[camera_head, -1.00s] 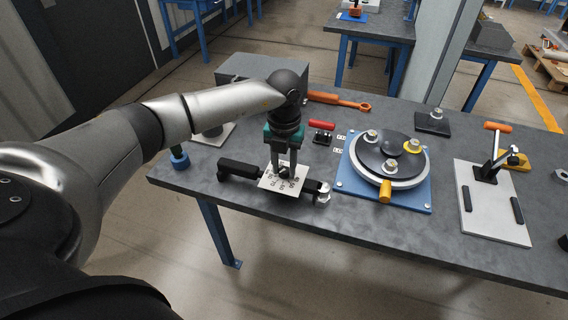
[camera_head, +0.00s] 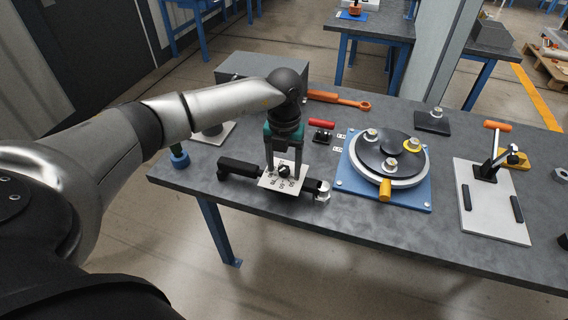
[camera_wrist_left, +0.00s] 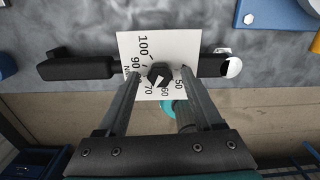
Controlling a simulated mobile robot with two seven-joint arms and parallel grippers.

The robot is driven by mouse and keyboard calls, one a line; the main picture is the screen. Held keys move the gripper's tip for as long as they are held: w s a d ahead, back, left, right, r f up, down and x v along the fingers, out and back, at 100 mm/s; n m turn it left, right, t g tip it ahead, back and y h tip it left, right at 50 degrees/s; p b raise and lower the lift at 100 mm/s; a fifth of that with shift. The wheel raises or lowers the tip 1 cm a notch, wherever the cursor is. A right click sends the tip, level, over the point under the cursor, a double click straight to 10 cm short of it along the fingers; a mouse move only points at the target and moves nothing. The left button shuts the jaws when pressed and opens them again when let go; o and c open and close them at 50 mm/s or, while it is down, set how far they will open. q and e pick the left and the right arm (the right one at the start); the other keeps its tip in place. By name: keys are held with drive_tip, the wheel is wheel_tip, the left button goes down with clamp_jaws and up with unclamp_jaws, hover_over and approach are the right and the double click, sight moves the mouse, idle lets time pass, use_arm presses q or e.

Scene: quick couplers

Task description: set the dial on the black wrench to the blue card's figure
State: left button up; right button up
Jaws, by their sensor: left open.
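The black wrench (camera_head: 238,169) lies across the near left of the table. A white dial plate (camera_head: 269,181) with figures from 50 to 100 sits on it, and shows in the wrist view (camera_wrist_left: 131,42) too. A black knob (camera_wrist_left: 159,73) with a white mark stands at the dial's middle. I cannot tell surely which figure the mark points to. My left gripper (camera_head: 284,172) points down over the dial, open, with its fingers apart on either side of the knob; the wrist view shows both fingers (camera_wrist_left: 158,80). I cannot make out a blue card. My right gripper is not in view.
A blue base (camera_head: 350,182) with a round turntable stands right of the wrench. A grey plate (camera_head: 487,222) with an orange-handled clamp (camera_head: 492,150) is further right. An orange wrench (camera_head: 340,99) and a grey box (camera_head: 250,66) lie behind.

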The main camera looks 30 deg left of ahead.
sight(284, 168)
use_arm(q)
wheel_tip(284, 168, up, 15)
drive_tip(key=shift+r+p, duration=0.15)
drive_tip(key=shift+p, duration=0.15)
idle(0.5)
